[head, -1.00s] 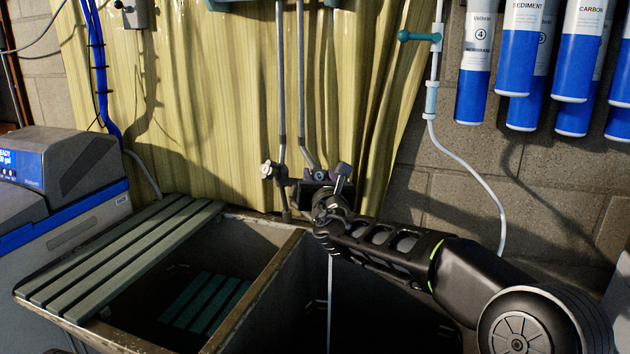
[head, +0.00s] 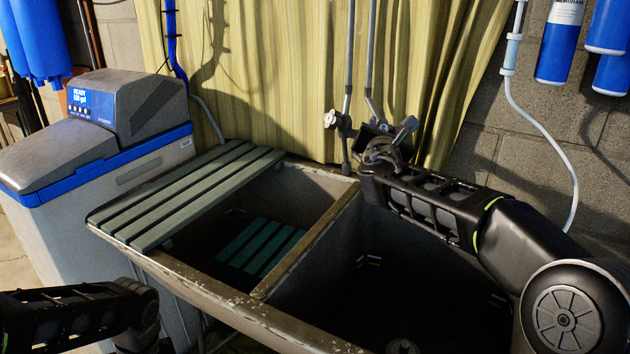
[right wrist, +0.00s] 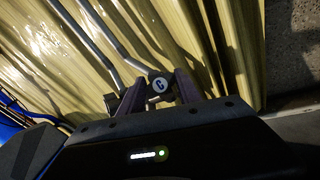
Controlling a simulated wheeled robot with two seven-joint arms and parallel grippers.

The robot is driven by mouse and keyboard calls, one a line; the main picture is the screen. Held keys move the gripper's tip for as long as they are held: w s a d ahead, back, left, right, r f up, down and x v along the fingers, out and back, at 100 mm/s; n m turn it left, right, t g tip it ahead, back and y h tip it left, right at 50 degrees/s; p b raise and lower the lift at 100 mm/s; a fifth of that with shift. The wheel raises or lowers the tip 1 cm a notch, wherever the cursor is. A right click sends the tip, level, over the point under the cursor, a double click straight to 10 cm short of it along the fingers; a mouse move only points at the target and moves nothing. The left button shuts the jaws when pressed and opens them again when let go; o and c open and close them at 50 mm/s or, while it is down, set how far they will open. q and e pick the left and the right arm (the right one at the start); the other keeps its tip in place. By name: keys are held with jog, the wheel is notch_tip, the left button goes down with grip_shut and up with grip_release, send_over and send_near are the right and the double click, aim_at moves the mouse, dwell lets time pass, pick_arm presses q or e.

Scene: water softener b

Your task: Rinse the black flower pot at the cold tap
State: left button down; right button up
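The black flower pot is not seen in either view. The tap (head: 372,130) stands at the back of the twin sink, in front of the curtain. In the right wrist view a round cap marked C (right wrist: 158,85) on the cold tap's handle sits between my right gripper's fingers (right wrist: 160,92). The fingers stand apart, with slim gaps beside the cap; contact lower down is hidden. In the head view my right gripper (head: 382,148) is at the tap and partly covers it. No water stream shows. My left arm enters at bottom left; its fingers are not in view.
The sink's right basin (head: 335,275) is deep and dark. A slatted board (head: 190,200) covers part of the left basin, with a green slatted piece (head: 258,248) inside. A grey and blue softener unit (head: 100,160) stands left. Blue filter cartridges (head: 560,45) hang at upper right.

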jog(key=o, duration=0.4)
jog(key=shift+o, duration=0.2)
jog(key=shift+s, duration=0.1)
jog(key=b+v, duration=0.1)
jog(key=v, duration=1)
jog(key=shift+s, duration=0.4)
jog(key=shift+a+f, duration=0.1)
jog(key=shift+a, duration=0.1)
